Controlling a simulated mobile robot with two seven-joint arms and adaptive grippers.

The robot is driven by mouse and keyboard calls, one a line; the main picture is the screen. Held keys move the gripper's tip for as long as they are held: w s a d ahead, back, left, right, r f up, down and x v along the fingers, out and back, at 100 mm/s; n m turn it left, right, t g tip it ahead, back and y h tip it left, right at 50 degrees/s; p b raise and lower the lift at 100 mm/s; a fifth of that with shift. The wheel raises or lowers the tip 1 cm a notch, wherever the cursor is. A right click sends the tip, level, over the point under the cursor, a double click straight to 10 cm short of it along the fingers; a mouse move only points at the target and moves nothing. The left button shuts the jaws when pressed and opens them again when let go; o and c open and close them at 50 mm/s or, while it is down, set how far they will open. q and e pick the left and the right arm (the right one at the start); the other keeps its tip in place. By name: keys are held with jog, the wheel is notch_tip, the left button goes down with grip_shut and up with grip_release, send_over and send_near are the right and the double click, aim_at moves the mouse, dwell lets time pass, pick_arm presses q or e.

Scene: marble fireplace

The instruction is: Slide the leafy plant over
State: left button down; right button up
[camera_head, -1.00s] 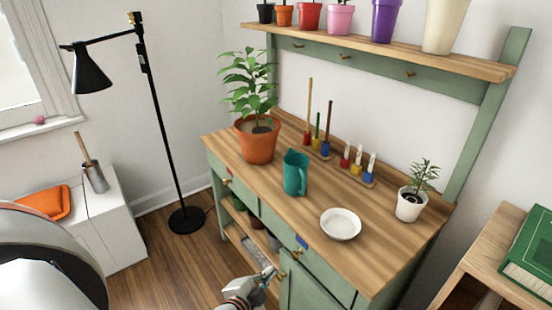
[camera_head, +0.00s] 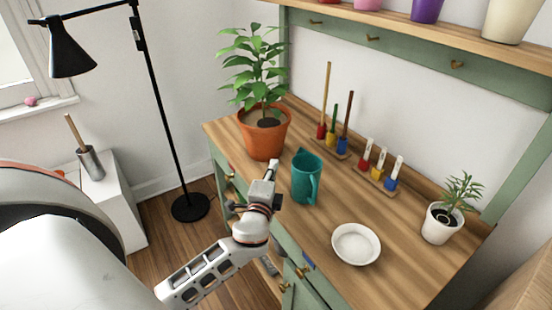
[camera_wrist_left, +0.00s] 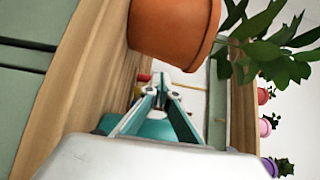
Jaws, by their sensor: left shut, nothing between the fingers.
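The leafy plant (camera_head: 254,72) stands upright in a terracotta pot (camera_head: 264,136) at the far left end of the wooden bench top. My left gripper (camera_head: 273,168) is shut and empty. In the head view it appears at the bench's front edge, in front of the pot and left of the teal jug (camera_head: 306,180). A gap shows between it and the pot. In the left wrist view the closed fingers (camera_wrist_left: 161,80) point past the pot (camera_wrist_left: 172,30), with leaves (camera_wrist_left: 275,50) at the right. My right gripper is not in view.
A white bowl (camera_head: 356,245) and a small potted plant (camera_head: 443,216) sit on the right part of the bench (camera_head: 320,235). Racks with coloured tools (camera_head: 375,178) stand along the back. A black floor lamp (camera_head: 165,120) stands left of the bench.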

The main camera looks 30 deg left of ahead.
aim_at(281, 143)
pick_arm(q)
jog(key=x, duration=0.7)
jog(key=shift+w+a, duration=0.15)
jog(key=shift+w, duration=0.25)
jog(key=shift+w+a, duration=0.15)
jog(key=shift+w, duration=0.25)
jog(key=w+a, duration=0.1)
jog(key=a, duration=0.2)
jog(key=w+a+b, duration=0.1)
jog(key=a, duration=0.2)
jog(key=w+a+b, duration=0.1)
jog(key=a, duration=0.2)
jog(key=shift+w+a+f, duration=0.2)
jog(key=shift+w+f, duration=0.05)
jog(key=shift+w, duration=0.1)
jog(key=w+a, duration=0.1)
jog(key=a, duration=0.2)
jog(key=w+a+b, duration=0.1)
jog(key=a, duration=0.2)
jog(key=w+a+b, duration=0.1)
jog(key=a, duration=0.2)
jog(key=shift+w+a+r, duration=0.1)
jog(key=shift+w, duration=0.3)
jog(key=shift+w+a+r, duration=0.1)
jog(key=shift+a+r, duration=0.05)
jog(key=shift+a, duration=0.1)
